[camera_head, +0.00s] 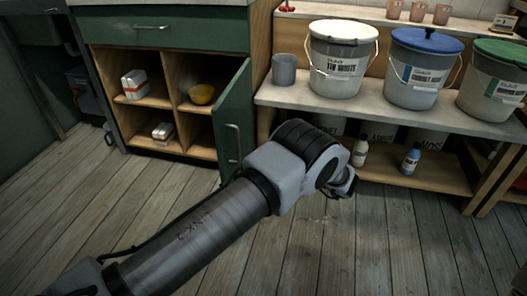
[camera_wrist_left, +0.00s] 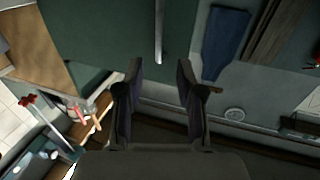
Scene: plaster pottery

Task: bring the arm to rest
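My left arm (camera_head: 195,233) comes in from the lower left and reaches across the middle of the head view, in front of the shelving. Its wrist end is at the centre right, and the gripper there is mostly hidden behind my own arm. In the left wrist view my left gripper (camera_wrist_left: 159,70) has its two dark fingers spread apart with nothing between them. Behind the fingers is a dark green surface with a pale bar-like handle (camera_wrist_left: 159,30). My right arm and gripper are not in view.
A green cabinet door (camera_head: 233,115) stands open just behind my arm. Beside it, a shelf unit (camera_head: 275,96) bears a grey cup (camera_head: 284,70) and white (camera_head: 340,85), blue-lidded (camera_head: 415,85) and green-lidded (camera_head: 490,95) buckets. Bottles (camera_head: 410,160) stand on its lower shelf. The plank floor (camera_head: 400,240) is clear.

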